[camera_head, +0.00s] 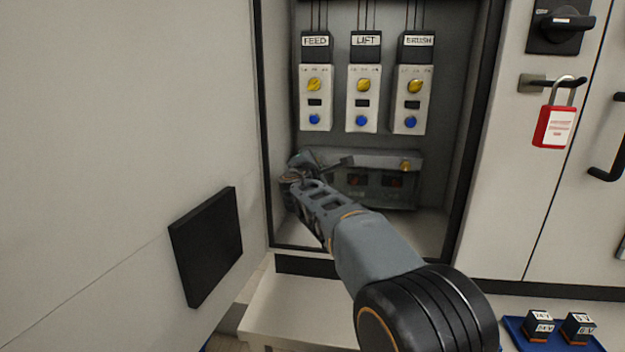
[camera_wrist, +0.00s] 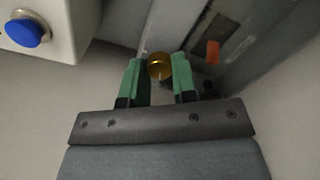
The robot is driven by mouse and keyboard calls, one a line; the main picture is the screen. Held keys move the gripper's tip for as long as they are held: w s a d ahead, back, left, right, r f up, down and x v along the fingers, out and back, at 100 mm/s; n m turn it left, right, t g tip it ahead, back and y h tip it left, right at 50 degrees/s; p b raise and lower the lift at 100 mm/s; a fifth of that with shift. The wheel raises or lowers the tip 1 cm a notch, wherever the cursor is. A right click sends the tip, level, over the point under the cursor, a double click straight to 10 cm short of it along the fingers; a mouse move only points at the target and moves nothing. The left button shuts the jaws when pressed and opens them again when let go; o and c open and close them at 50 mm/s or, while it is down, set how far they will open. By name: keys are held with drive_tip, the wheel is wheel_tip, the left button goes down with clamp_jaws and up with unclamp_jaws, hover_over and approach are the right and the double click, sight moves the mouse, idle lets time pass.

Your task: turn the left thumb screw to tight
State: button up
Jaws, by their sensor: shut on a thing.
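My gripper (camera_wrist: 159,75) shows in the wrist view with its two green fingers on either side of the brass left thumb screw (camera_wrist: 159,64), shut on it. In the head view, my gripper (camera_head: 300,165) is at the left end of the grey unit (camera_head: 385,158) low in the cabinet, and my arm hides the left thumb screw. The brass right thumb screw (camera_head: 405,165) is in plain view at the unit's other end. I cannot tell how far the left screw is turned.
Modules labelled FEED (camera_head: 316,98), LIFT (camera_head: 363,98) and BRUSH (camera_head: 410,98) hang above the unit. The cabinet's side wall is close on the left. A red padlock tag (camera_head: 555,127) hangs at right. A blue tray (camera_head: 518,335) holds small black blocks at lower right.

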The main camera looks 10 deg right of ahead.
drive_tip(key=shift+m+b, duration=5.85)
drive_tip(key=shift+m, duration=5.15)
drive_tip(key=o, duration=0.9)
drive_tip(key=shift+s, duration=0.1)
